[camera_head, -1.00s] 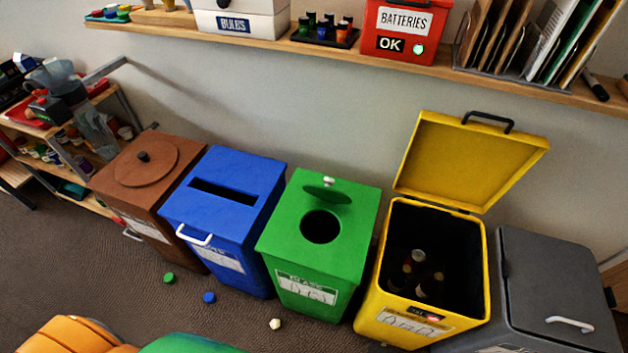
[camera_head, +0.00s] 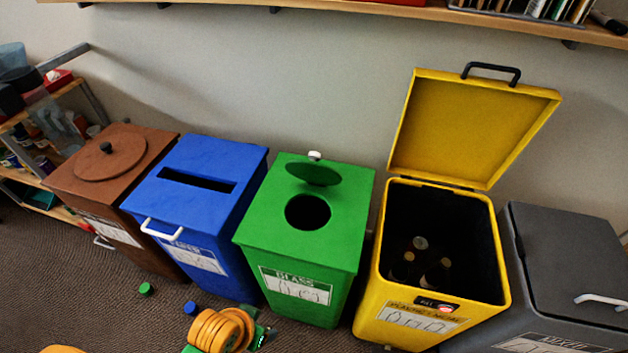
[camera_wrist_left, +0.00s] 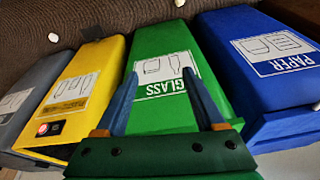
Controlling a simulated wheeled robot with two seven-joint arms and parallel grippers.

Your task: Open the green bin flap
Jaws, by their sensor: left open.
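The green bin (camera_head: 262,228) labelled GLASS stands between the blue and yellow bins. Its top has a round dark hole. The round green flap (camera_head: 314,174) is tilted up behind the hole, with a white knob (camera_head: 314,156) at its upper edge. My left arm shows at the bottom of the head view, in front of the green bin; its fingers are not clear there. In the left wrist view my left gripper (camera_wrist_left: 160,73) is open and empty, its two blue fingers apart in front of the GLASS label (camera_wrist_left: 165,76). My right gripper is not in view.
The blue bin (camera_head: 190,222) and brown bin (camera_head: 110,196) stand left. The yellow bin (camera_head: 378,306) has its lid up and bottles inside; a grey bin (camera_head: 570,262) is at right. A green cap (camera_head: 146,289) and blue cap (camera_head: 191,308) lie on the floor. A shelf runs above.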

